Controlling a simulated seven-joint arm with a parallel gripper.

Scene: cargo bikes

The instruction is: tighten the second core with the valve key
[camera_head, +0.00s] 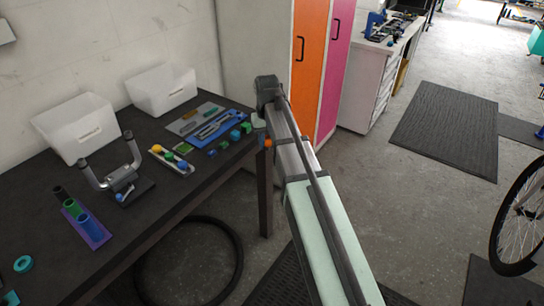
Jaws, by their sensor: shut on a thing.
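My gripper (261,131) points down beside the front right corner of the dark bench. It is shut on a small orange piece (267,143), which I cannot surely identify as the valve key. A blue tray (232,128) with grey tools lies on the bench to the left of my gripper, with small green and blue pieces near it. A pale narrow holder (184,168) with yellow, green and blue round-topped pieces lies further left. The valve cores are too small to make out, so I cannot tell which is the second.
The dark bench (130,235) also carries two white bins (77,128), a handlebar on a stand (121,177), a purple strip (98,235) with cups, and a teal ring (23,263). Orange and pink cabinet doors (309,60) stand behind my arm. A bike wheel (497,245) is at right.

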